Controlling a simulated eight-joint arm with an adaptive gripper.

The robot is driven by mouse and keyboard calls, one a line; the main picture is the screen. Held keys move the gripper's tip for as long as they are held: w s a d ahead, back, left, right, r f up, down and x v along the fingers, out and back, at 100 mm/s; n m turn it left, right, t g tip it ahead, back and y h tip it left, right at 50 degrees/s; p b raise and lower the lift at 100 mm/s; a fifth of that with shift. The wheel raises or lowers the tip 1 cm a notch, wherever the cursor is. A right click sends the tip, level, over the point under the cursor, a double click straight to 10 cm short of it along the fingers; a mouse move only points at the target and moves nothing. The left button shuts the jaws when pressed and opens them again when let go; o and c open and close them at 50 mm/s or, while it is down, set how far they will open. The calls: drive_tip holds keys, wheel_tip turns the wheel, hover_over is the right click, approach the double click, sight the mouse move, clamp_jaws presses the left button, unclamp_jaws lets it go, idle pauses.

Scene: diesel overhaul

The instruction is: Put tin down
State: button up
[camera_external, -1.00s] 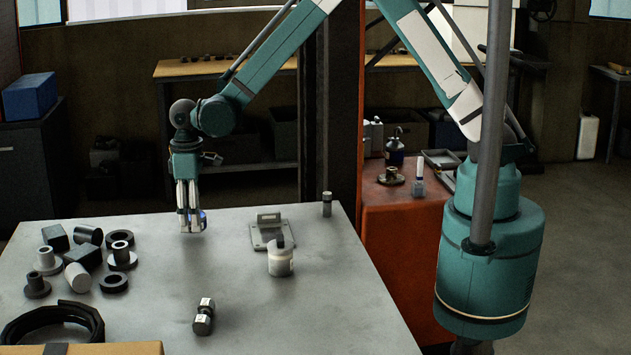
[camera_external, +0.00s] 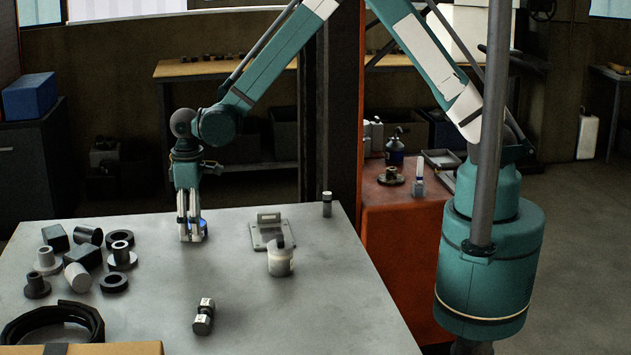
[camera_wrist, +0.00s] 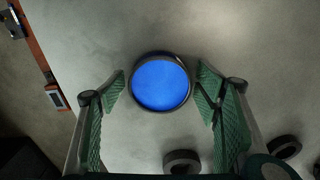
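The tin shows from above in the wrist view as a round, dark-rimmed shape with a bright blue top (camera_wrist: 160,82). In the external view only a small blue patch of the tin (camera_external: 204,225) shows, low between the fingers and partly hidden by them. My gripper (camera_external: 192,237) points straight down, with its fingertips at the surface of the grey table (camera_external: 330,300). In the wrist view the green finger pads of my gripper (camera_wrist: 160,88) stand on either side of the tin, with narrow gaps to its rim. The gripper looks open around the tin, which appears to be at table level.
Several dark and grey machine parts (camera_external: 85,260) lie on the left of the table. A white container (camera_external: 280,262), a grey bracket (camera_external: 268,232) and a small cylinder (camera_external: 327,204) are to the right. A dark double-ended part (camera_external: 204,317) lies in front. The table's right front is clear.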

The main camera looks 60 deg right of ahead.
drive_tip(key=shift+r, duration=0.15)
wheel_tip(320, 180, up, 12)
idle(1.0)
idle(0.5)
drive_tip(key=s+d+r+m+t, duration=0.2)
drive_tip(key=s+d+r, duration=0.3)
drive_tip(key=d+r, duration=0.55)
drive_tip(key=s+d+r+m+t, duration=0.1)
drive_tip(key=s+d+r, duration=0.5)
drive_tip(key=d, duration=0.7)
drive_tip(key=s+d+r+m+t, duration=0.2)
drive_tip(key=s+d+m+t, duration=0.2)
drive_tip(key=s+d, duration=1.3)
drive_tip(key=shift+s+d+r, duration=0.15)
drive_tip(key=shift+s+d, duration=0.1)
drive_tip(key=shift+s, duration=0.55)
